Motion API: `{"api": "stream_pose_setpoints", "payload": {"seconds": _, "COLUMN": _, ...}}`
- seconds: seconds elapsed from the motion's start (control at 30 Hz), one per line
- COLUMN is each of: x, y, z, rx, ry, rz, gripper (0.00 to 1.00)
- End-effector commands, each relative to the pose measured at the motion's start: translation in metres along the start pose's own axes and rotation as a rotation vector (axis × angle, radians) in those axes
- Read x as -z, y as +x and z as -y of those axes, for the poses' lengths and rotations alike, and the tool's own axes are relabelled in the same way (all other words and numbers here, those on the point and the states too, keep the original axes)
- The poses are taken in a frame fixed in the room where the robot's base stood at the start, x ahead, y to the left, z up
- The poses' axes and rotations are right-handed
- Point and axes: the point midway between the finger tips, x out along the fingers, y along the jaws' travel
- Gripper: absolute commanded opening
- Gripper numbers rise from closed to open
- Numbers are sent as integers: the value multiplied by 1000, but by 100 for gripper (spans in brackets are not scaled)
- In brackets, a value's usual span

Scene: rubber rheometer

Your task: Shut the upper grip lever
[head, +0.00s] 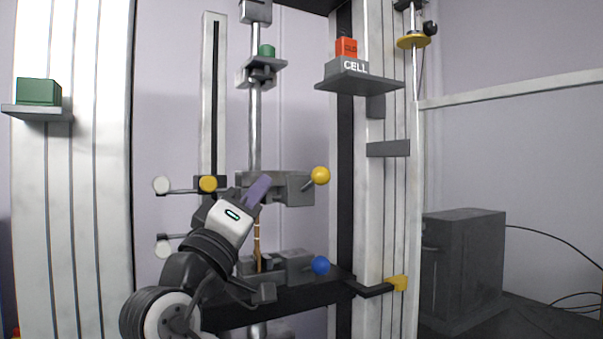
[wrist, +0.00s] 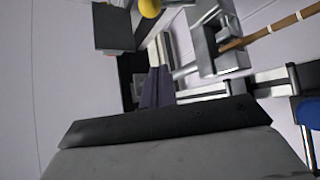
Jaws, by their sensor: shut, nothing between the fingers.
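The upper grip (head: 288,189) is a dark grey block on the vertical column. Its lever, tipped with a yellow ball (head: 320,175), slants up to the right; the yellow ball also shows at the top of the wrist view (wrist: 150,7). My gripper (head: 263,182) has purple fingers, shut and empty. It is in front of the upper grip, left of the yellow ball and apart from it in the picture. The fingers also show in the wrist view (wrist: 157,80). A thin tan specimen (head: 257,245) stands between the upper and lower grips, its upper end hidden by my gripper.
The lower grip (head: 290,262) has a blue ball lever (head: 320,265). Left of my gripper are a white knob (head: 161,185) and a yellow knob (head: 207,183). A shelf (head: 360,83) above right bears a block marked CELL. White frame posts flank the column.

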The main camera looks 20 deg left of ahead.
Motion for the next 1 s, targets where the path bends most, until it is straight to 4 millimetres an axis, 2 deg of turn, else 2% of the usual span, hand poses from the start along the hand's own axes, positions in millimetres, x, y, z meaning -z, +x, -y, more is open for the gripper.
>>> {"api": "stream_pose_setpoints", "payload": {"seconds": 0.17, "x": 1, "y": 13, "z": -2, "rx": 0, "ry": -2, "rz": 1, "gripper": 0}}
{"api": "stream_pose_setpoints", "payload": {"seconds": 0.6, "x": 2, "y": 105, "z": -4, "rx": -1, "ry": -2, "rz": 1, "gripper": 0}}
{"api": "stream_pose_setpoints", "payload": {"seconds": 0.8, "x": -26, "y": 93, "z": 0, "rx": 2, "ry": 0, "rz": 1, "gripper": 0}}
{"api": "stream_pose_setpoints", "payload": {"seconds": 1.0, "x": -36, "y": 88, "z": 0, "rx": 1, "ry": 0, "rz": -1, "gripper": 0}}
